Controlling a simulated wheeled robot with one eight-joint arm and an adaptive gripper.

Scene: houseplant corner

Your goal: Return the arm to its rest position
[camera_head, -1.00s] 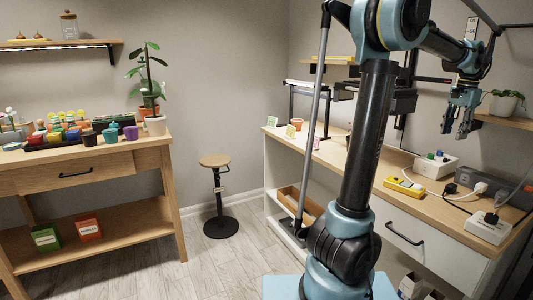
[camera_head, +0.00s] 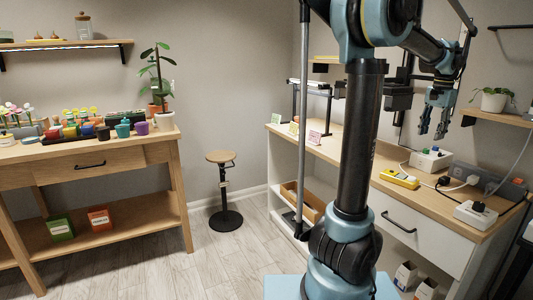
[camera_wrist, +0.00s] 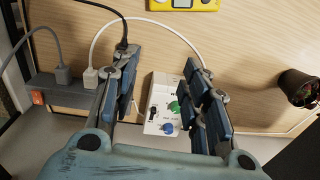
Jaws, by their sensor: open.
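My arm stands folded up in the head view, and its end hangs over the right-hand counter. My gripper (camera_head: 434,122) points down with its fingers apart and nothing between them. It also shows in the wrist view (camera_wrist: 160,100), fingers spread on either side of a white box with a green knob and a blue knob (camera_wrist: 163,105). That white box (camera_head: 431,160) sits on the counter (camera_head: 385,160) below my gripper, with a clear gap between them.
A wall shelf with a potted plant (camera_head: 493,101) is close to the right of my gripper. A stool (camera_head: 222,190) stands on open floor.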

